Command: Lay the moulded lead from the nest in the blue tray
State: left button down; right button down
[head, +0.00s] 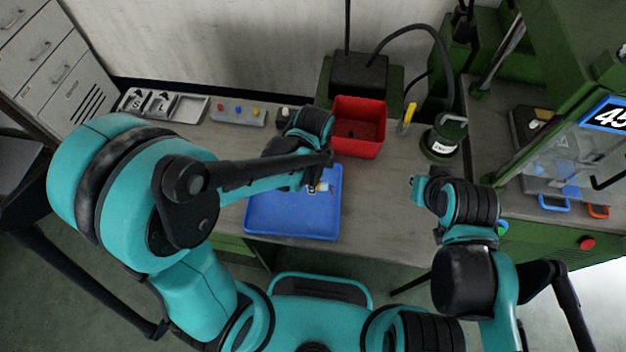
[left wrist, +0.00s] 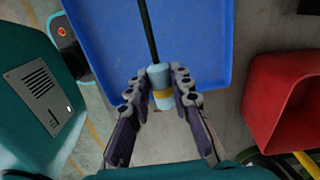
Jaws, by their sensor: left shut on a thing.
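The blue tray (head: 280,220) lies on the bench in front of my left arm, and its floor fills the upper middle of the left wrist view (left wrist: 205,40). My left gripper (left wrist: 161,80) is shut on the moulded lead (left wrist: 157,76), a pale plug with a yellow band and a dark cable running away from me across the tray. In the head view the pale plug end (head: 323,187) shows over the tray's right part. I cannot tell whether the lead touches the tray. My right gripper (head: 416,187) is off to the right, above the bench; its fingers do not show clearly.
A red bin (head: 358,142) stands just behind the tray's right side. A yellow-handled tool (head: 408,115) and a dark green pot (head: 442,140) are right of it. A green machine (head: 570,140) with a clear guard stands at far right. Bench between tray and right gripper is clear.

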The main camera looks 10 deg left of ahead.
aim_at(313, 200)
pick_arm(q)
jog(key=shift+f+b, duration=3.4)
jog(key=shift+f, duration=0.6)
jog(key=c, duration=1.3)
grip_release()
jog(key=shift+r, duration=0.1)
notch_tip(313, 200, up, 12)
jog(key=shift+f, duration=0.1)
jog(key=s+a+r+n+t, duration=0.1)
jog(key=a+n+t, duration=0.1)
jog(key=a+n, duration=0.2)
jog(key=s+a+n+t, duration=0.1)
jog(key=a+n+t, duration=0.1)
jog(key=a+n, duration=0.2)
jog(key=s+a+r+n+t, duration=0.1)
jog(key=s+a+n+t, duration=0.1)
jog(key=n, duration=0.7)
jog(key=shift+a+r+t, duration=0.2)
jog(key=shift+a+t, duration=0.05)
jog(key=shift+a, duration=0.25)
jog(key=shift+a+r+t, duration=0.15)
jog(key=shift+a+t, duration=0.1)
jog(key=shift+a, duration=0.2)
